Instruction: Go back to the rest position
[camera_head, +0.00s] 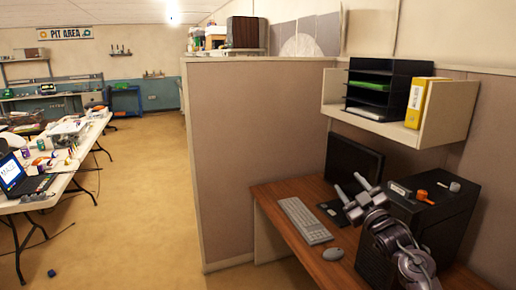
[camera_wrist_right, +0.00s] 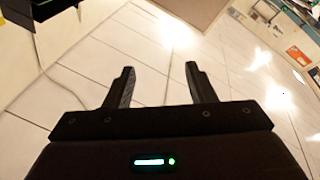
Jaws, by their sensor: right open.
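My right gripper (camera_head: 352,192) is raised over the right part of the wooden desk, in front of the dark monitor and beside the black computer case. In the right wrist view its two fingers (camera_wrist_right: 160,88) are apart with nothing between them. That view looks past the fingers at a pale, tile-like surface. My left gripper is in neither view.
The desk (camera_head: 290,205) holds a keyboard (camera_head: 304,220), a mouse (camera_head: 333,254), a monitor (camera_head: 352,168) and a black case (camera_head: 430,215). A shelf (camera_head: 445,112) hangs above. A partition (camera_head: 255,150) stands left of the desk. Open floor (camera_head: 140,200) lies further left, beside long tables.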

